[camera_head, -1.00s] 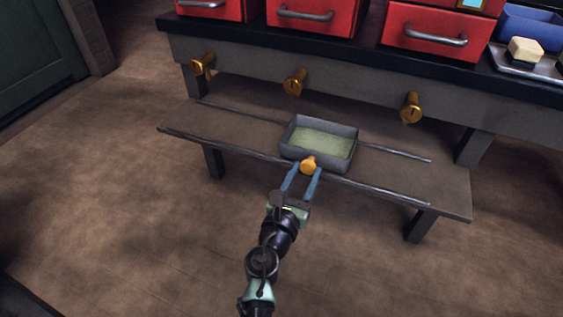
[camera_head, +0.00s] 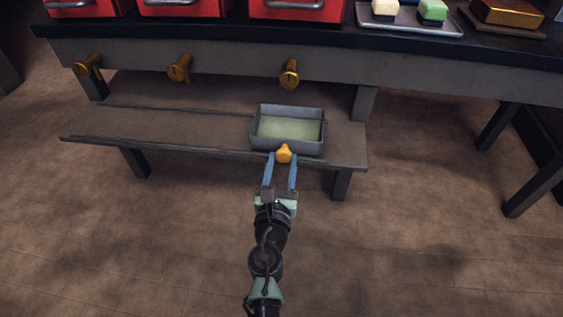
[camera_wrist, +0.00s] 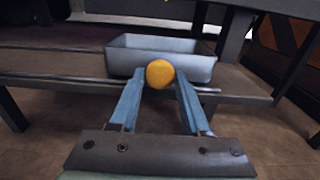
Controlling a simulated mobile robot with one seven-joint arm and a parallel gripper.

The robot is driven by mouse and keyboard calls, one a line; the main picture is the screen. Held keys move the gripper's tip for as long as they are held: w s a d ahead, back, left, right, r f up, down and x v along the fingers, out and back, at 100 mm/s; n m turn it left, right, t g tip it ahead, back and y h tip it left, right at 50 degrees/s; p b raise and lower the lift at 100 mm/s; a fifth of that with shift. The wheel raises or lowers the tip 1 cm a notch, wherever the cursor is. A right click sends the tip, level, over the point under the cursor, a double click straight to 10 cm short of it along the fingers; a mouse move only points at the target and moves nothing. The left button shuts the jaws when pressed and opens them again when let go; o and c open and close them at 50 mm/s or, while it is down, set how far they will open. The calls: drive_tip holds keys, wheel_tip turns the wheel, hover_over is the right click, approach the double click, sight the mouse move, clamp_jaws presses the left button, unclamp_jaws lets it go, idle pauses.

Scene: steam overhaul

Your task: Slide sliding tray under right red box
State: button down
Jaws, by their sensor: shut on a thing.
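The sliding tray (camera_head: 258,139) is a grey open box with a pale greenish floor. It sits on rails on the low shelf, near the shelf's right end, below the rightmost brass spout. It also shows in the wrist view (camera_wrist: 120,62). My gripper (camera_head: 283,158) is shut on the tray's round yellow knob (camera_wrist: 160,74) at its front, one blue finger on each side. The right red box (camera_head: 296,8) stands on the bench top above, cut off by the upper edge of the head view.
Two more red boxes (camera_head: 185,8) stand to the left on the bench. Brass spouts (camera_head: 180,69) hang from the bench front. A metal tray with soap-like blocks (camera_head: 432,10) is at the right. The shelf's left part (camera_head: 170,125) is clear. Table legs (camera_head: 340,184) stand below.

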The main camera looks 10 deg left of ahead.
drive_tip(key=shift+d+h, duration=0.3)
drive_tip(key=shift+d, duration=0.05)
drive_tip(key=shift+c, duration=1.8)
unclamp_jaws()
drive_tip(key=shift+a, duration=0.1)
drive_tip(key=shift+s, duration=0.3)
drive_tip(key=s+p, duration=0.1)
drive_tip(key=s, duration=1.1)
drive_tip(key=shift+s+a, duration=0.2)
